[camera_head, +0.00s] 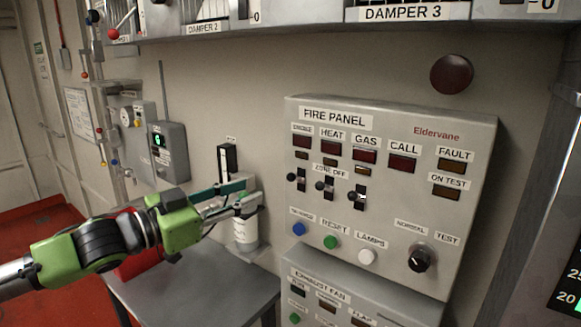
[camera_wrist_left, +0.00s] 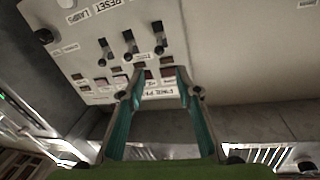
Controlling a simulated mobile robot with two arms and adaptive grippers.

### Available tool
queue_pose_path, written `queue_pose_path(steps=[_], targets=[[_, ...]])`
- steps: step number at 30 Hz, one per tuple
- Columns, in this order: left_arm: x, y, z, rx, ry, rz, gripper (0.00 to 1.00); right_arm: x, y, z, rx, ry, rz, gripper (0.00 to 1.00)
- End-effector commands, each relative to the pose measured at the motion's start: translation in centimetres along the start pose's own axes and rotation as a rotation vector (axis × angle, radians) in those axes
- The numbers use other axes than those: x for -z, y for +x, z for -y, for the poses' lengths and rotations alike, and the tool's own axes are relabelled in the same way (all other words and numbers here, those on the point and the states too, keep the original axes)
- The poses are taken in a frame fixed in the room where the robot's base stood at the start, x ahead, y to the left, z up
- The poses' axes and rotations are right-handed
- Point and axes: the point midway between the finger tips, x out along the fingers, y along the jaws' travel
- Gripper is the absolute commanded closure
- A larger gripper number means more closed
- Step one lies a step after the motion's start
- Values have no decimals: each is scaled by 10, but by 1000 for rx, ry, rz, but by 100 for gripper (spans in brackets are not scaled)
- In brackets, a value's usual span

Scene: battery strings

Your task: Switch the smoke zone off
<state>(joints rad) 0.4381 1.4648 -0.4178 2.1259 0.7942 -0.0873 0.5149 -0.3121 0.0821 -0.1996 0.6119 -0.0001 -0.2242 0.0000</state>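The grey fire panel (camera_head: 385,240) is on the wall, right of centre in the head view. Below its indicator windows is a row of three black toggle switches under a ZONE OFF label. The leftmost, the smoke zone switch (camera_head: 300,180), is under a blurred label beside HEAT; I cannot tell its position for sure. In the upside-down left wrist view this smoke switch (camera_wrist_left: 158,36) is the rightmost of the three. My left gripper (camera_head: 252,192) is open and empty, left of the panel and apart from the switches. My right gripper is not in view.
The heat switch (camera_head: 328,186) and gas switch (camera_head: 360,196) are close beside the smoke switch. Blue, green and white buttons and a black knob (camera_head: 420,258) are below.

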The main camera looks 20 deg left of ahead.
Motion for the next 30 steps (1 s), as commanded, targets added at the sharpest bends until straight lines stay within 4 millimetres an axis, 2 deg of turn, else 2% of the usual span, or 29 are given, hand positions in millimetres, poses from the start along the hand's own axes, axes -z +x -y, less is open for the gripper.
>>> queue_pose_path(steps=[1, 5, 12, 15, 22, 30], targets=[[9, 6, 1, -1, -4, -4, 69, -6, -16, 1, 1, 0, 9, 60], [9, 22, -2, -5, -3, -5, 69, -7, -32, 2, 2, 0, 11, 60], [7, 62, -2, -5, -1, -2, 69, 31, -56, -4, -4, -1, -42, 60], [7, 80, -2, -6, -1, -2, 69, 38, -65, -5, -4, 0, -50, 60], [4, 113, -3, -5, 1, 0, 69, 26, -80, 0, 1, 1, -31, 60], [0, 125, -4, -5, 4, 2, 69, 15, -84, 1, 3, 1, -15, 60]])
